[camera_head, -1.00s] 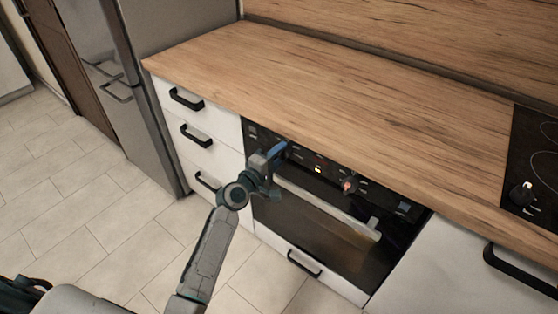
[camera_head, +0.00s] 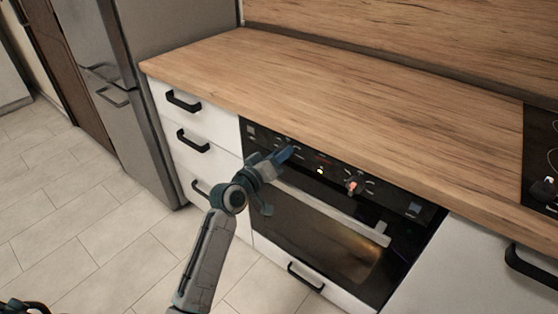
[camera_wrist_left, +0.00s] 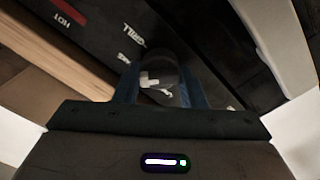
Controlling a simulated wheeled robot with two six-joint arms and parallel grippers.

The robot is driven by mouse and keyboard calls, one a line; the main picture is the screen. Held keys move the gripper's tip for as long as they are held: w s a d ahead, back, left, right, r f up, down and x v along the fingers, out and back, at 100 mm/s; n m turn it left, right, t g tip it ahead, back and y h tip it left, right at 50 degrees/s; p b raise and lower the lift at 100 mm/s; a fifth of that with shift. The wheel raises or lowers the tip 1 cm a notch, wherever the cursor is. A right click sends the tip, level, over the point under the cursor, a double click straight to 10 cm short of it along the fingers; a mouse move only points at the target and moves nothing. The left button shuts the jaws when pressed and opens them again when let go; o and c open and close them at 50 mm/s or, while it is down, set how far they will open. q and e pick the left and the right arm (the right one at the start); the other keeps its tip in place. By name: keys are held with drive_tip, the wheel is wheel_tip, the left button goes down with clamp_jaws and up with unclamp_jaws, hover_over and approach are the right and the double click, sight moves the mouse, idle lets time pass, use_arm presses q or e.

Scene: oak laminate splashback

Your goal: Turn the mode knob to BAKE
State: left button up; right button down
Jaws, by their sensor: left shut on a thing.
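The black oven (camera_head: 400,235) is built in under the worktop, with its control panel along the top. My left gripper (camera_head: 287,152) is at the left part of this panel. In the left wrist view its two blue fingers (camera_wrist_left: 165,90) stand on either side of a dark round knob (camera_wrist_left: 165,72), shut on it. Printed labels show around the knob; one reads GRILL, and I cannot read which mode the knob points to. A second knob (camera_head: 353,184) with a reddish mark sits farther right on the panel, apart from the gripper.
The oven door's silver handle (camera_head: 345,220) runs just below my left gripper. A wooden worktop (camera_head: 330,110) overhangs the panel. White drawers (camera_head: 200,125) with black handles stand to the left, beside a steel fridge (camera_head: 135,110).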

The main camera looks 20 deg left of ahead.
use_arm(q)
drive_tip(key=shift+f+m+b, duration=0.15)
drive_tip(key=shift+m+b, duration=0.15)
drive_tip(key=shift+m, duration=0.6)
use_arm(e)
drive_tip(key=shift+a+r+t, duration=0.4)
drive_tip(key=shift+r+t, duration=0.1)
use_arm(q)
drive_tip(key=o, duration=1)
drive_tip(key=v, duration=1)
drive_tip(key=shift+s, duration=0.4)
use_arm(e)
drive_tip(key=shift+r, duration=0.1)
use_arm(q)
drive_tip(key=shift+a, duration=0.15)
use_arm(e)
drive_tip(key=shift+d, duration=0.1)
